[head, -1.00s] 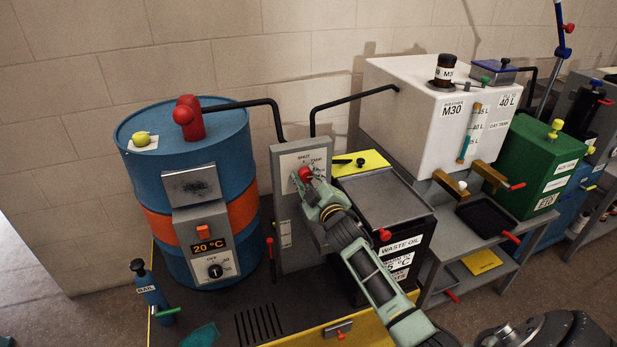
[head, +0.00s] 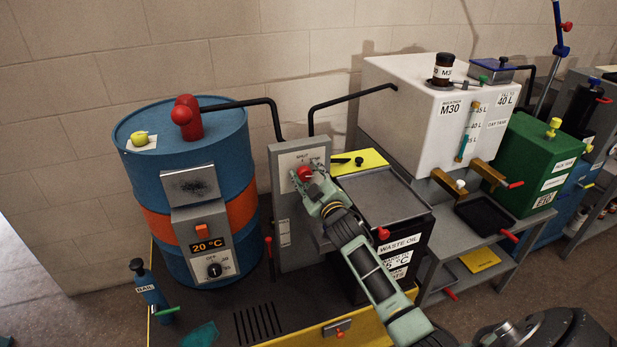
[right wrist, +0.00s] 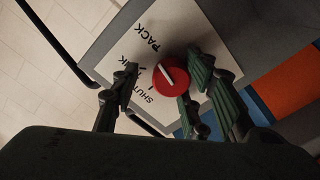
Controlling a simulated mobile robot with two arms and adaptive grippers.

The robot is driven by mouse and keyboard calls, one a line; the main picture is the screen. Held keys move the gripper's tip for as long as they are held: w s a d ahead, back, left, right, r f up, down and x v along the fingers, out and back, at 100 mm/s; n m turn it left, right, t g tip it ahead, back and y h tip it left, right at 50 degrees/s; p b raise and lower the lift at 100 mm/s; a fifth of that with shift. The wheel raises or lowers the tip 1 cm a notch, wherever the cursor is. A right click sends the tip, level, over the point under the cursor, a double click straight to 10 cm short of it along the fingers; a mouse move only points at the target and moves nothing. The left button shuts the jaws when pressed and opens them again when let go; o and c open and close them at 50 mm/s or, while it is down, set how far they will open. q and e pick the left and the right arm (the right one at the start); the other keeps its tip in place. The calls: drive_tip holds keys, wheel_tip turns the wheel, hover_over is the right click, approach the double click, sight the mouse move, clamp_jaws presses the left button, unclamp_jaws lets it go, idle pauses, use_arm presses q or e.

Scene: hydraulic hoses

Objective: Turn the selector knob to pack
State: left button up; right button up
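The red selector knob (head: 304,173) is on a pale plate (head: 303,157) on the front of a grey upright panel (head: 290,250). In the right wrist view the knob (right wrist: 171,77) has a white pointer line, tilted, with its upper end towards the upper left. Printed words PACK and SHUT, and a partly hidden one between them, lie around it. My right gripper (right wrist: 158,84) is open, its fingers on either side of the knob. The right finger is close to the knob; I cannot tell if it touches. The left finger stands apart from it. My left gripper is not in view.
A blue drum (head: 187,245) with an orange band stands left of the panel. A black waste oil box (head: 399,243) stands close on the right, with a white M30 tank (head: 408,115) behind. Black pipes (head: 347,102) run above the panel. A blue bottle (head: 150,290) stands front left.

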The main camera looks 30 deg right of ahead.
drive_tip(key=shift+a, duration=0.1)
idle(0.3)
drive_tip(key=shift+s+a+f, duration=0.1)
drive_tip(key=shift+s, duration=0.1)
drive_tip(key=v, duration=1.1)
drive_tip(key=shift+s, duration=0.3)
